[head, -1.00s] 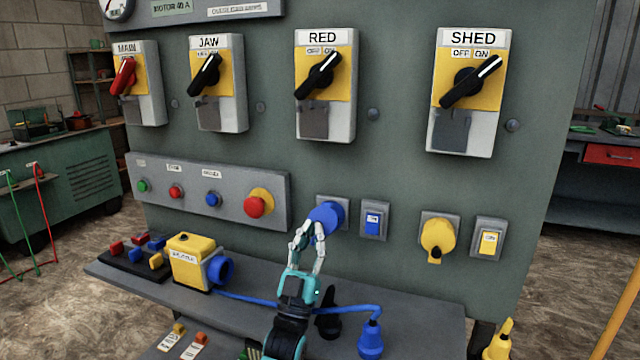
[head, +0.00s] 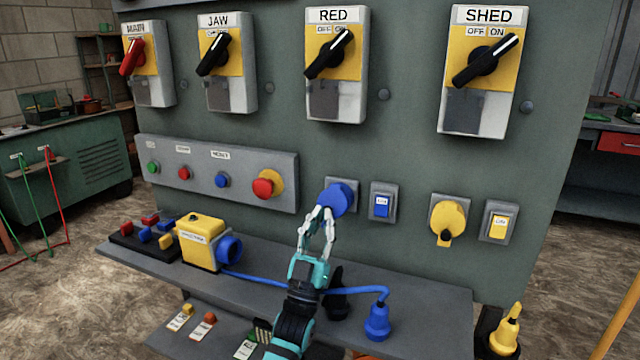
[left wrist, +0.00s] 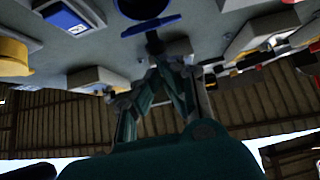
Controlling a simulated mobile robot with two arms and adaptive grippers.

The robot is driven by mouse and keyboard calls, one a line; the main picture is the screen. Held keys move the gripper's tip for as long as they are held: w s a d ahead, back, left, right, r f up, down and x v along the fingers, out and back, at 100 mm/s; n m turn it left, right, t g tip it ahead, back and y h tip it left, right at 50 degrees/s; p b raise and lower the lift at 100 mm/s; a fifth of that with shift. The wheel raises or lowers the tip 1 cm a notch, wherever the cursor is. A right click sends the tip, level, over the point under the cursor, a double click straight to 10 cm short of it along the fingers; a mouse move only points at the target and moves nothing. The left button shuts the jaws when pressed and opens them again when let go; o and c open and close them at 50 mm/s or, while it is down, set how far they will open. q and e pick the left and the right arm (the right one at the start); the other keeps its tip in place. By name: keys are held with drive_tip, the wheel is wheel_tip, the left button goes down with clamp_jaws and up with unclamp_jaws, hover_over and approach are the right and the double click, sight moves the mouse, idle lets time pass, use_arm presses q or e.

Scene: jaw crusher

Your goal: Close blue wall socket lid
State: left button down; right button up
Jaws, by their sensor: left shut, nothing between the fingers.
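The blue wall socket (head: 337,197) sits on the grey-green panel, left of a blue switch. Its round blue lid shows tilted out toward the lower left, in front of the socket plate. In the left wrist view the lid (left wrist: 150,27) shows edge-on as a blue strip, apart from the dark round socket (left wrist: 140,8). My left gripper (head: 323,211) is shut and empty, its fingertips at the lid's lower edge. It also shows in the left wrist view (left wrist: 165,68), close to the lid; whether it touches cannot be told. My right gripper is not in view.
A blue switch (head: 382,203) and a yellow socket (head: 447,220) are to the right. A button box (head: 215,172) is at the left. The shelf (head: 430,310) below holds a yellow box (head: 200,243) and a blue plug (head: 378,322) on a cable.

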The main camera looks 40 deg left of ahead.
use_arm(q)
drive_tip(key=s+d+f, duration=0.2)
drive_tip(key=s, duration=0.5)
drive_tip(key=s+d+f, duration=0.2)
drive_tip(key=s, duration=0.6)
wheel_tip(320, 180, up, 7)
drive_tip(key=w+g+h+p, duration=0.2)
drive_tip(key=g+p, duration=0.5)
drive_tip(key=p, duration=1.5)
drive_tip(key=w+a+f+p, duration=0.1)
drive_tip(key=w+a, duration=0.3)
drive_tip(key=w, duration=0.9)
drive_tip(key=shift+y+p, duration=0.3)
drive_tip(key=shift+p, duration=0.3)
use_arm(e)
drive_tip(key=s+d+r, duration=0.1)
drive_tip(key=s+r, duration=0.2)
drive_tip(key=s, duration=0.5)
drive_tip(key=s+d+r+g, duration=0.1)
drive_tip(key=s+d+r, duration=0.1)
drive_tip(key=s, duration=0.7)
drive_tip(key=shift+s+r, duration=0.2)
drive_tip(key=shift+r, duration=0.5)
